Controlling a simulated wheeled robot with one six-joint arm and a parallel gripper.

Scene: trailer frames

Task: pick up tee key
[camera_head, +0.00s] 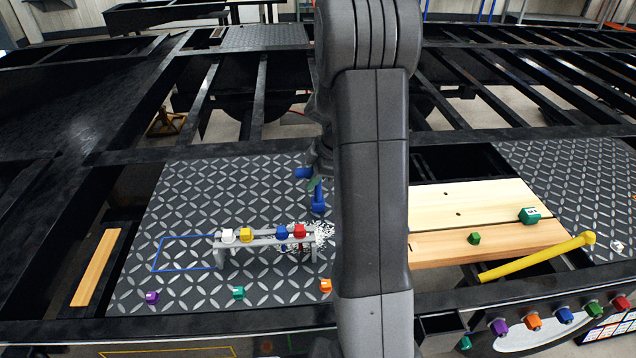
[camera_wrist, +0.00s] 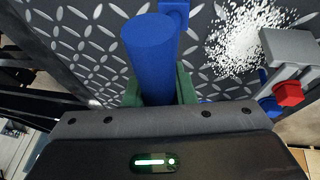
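The blue tee key (camera_wrist: 150,60) fills the upper middle of the wrist view, with one round bar end close to the camera. A further blue part shows just behind it. In the head view the tee key (camera_head: 318,202) stands out just left of my arm, above the patterned plate. My gripper (camera_wrist: 160,90) has its green fingers on both sides of the blue bar, and they look closed against it. In the head view my gripper is mostly hidden behind my arm. Whether the key touches the plate is unclear.
A grey rack (camera_head: 265,241) holds white, yellow, blue and red-topped pieces. White granules (camera_head: 322,232) are scattered beside it. A blue outlined rectangle (camera_head: 155,255) is left of the rack. Small coloured blocks lie along the front. Wooden boards (camera_head: 490,240) and a yellow bar (camera_head: 540,256) are right.

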